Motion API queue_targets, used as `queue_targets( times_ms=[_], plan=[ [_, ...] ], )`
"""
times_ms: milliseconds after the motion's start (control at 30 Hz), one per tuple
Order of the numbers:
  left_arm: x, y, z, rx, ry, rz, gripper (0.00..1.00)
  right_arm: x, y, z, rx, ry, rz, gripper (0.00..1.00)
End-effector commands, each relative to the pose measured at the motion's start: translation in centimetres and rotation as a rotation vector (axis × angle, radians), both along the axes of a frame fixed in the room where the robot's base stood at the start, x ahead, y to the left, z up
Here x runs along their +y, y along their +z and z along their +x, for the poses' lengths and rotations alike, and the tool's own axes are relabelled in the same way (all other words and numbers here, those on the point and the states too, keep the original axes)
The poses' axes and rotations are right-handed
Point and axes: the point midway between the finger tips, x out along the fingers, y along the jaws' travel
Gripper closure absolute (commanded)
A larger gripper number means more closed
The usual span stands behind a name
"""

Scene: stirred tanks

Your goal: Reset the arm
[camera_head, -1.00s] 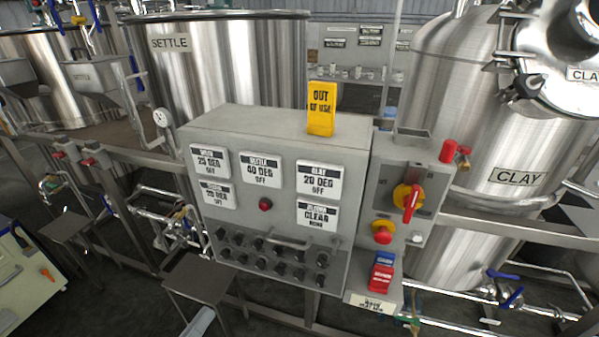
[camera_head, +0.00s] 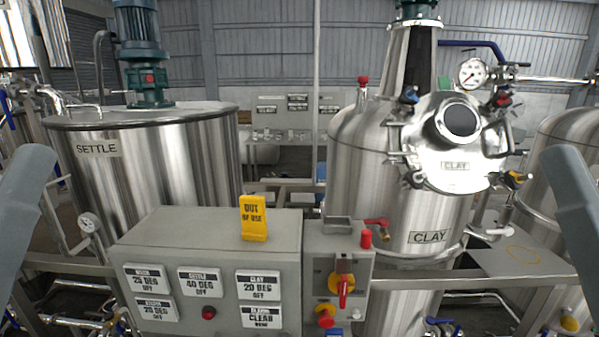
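Two grey-blue arm parts of mine show at the left and right edges of the head view. My left and right grippers are out of the picture, so what they hold cannot be seen. A grey control box (camera_head: 205,238) stands in front at the lower middle, with several label plates and a red light (camera_head: 208,312). A yellow "OUT OF USE" sign (camera_head: 253,218) stands upright on top of it. A side panel (camera_head: 318,262) at its right carries a red and yellow rotary switch (camera_head: 342,287).
The steel SETTLE tank (camera_head: 180,165) stands behind left, with a green motor (camera_head: 143,50) on top. The CLAY tank (camera_head: 395,215) stands behind right, with a round hatch (camera_head: 445,175) and a gauge (camera_head: 472,73). A steel rail (camera_head: 470,283) runs across at the right.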

Motion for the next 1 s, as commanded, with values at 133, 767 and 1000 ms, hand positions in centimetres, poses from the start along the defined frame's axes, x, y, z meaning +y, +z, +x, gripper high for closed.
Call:
queue_targets(
  times_ms=[133, 767, 1000],
  plan=[
    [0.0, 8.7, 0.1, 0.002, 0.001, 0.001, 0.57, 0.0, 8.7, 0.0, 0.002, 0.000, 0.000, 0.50],
    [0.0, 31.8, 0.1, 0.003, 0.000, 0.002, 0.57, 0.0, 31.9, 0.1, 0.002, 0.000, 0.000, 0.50],
    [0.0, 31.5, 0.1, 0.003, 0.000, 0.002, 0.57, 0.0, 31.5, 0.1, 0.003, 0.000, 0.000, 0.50]
  ],
)
